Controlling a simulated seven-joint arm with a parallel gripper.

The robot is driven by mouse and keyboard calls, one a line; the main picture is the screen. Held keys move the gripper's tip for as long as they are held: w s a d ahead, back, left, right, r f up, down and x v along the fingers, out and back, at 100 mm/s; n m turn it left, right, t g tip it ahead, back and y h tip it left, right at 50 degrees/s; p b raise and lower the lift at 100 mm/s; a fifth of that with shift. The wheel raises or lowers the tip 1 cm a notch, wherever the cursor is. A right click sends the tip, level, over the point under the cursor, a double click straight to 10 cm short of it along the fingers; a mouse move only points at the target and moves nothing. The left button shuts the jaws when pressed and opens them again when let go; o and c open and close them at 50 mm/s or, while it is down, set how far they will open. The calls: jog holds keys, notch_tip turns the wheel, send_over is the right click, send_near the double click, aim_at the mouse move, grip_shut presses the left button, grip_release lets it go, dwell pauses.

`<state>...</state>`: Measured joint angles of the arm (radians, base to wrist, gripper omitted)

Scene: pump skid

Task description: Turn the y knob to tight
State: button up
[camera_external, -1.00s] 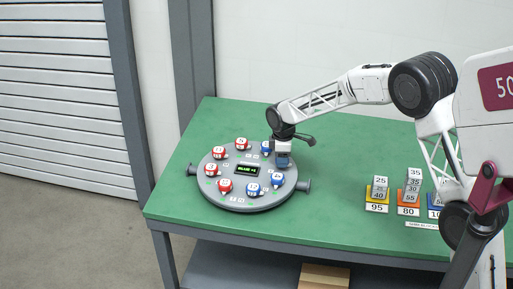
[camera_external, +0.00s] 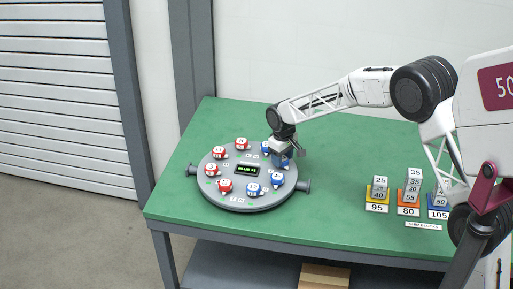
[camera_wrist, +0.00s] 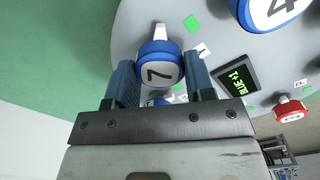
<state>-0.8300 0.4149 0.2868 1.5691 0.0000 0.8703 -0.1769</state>
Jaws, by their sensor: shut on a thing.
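In the wrist view my gripper (camera_wrist: 159,66) has its two blue-grey fingers on either side of a blue knob (camera_wrist: 160,70) with a white top marked 7, shut on it. The knob's white pointer (camera_wrist: 161,32) points to the top of the picture. A small tag that seems to read Y (camera_wrist: 203,50) lies right of the knob, with a green mark (camera_wrist: 191,23) above it, apart from the pointer. In the external view my gripper (camera_external: 283,154) is over the right side of the round grey plate (camera_external: 250,207) and mostly hides this knob.
The plate carries several red knobs (camera_external: 225,186) and blue knobs (camera_external: 254,189) around a display (camera_external: 247,170), which reads BLUE +1 in the wrist view (camera_wrist: 237,78). Numbered block stacks (camera_external: 409,188) stand on the right of the green table (camera_external: 335,170).

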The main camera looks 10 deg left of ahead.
jog(key=m, duration=0.3)
jog(key=shift+m, duration=2.4)
jog(key=o, duration=0.9)
jog(key=shift+r, duration=3.9)
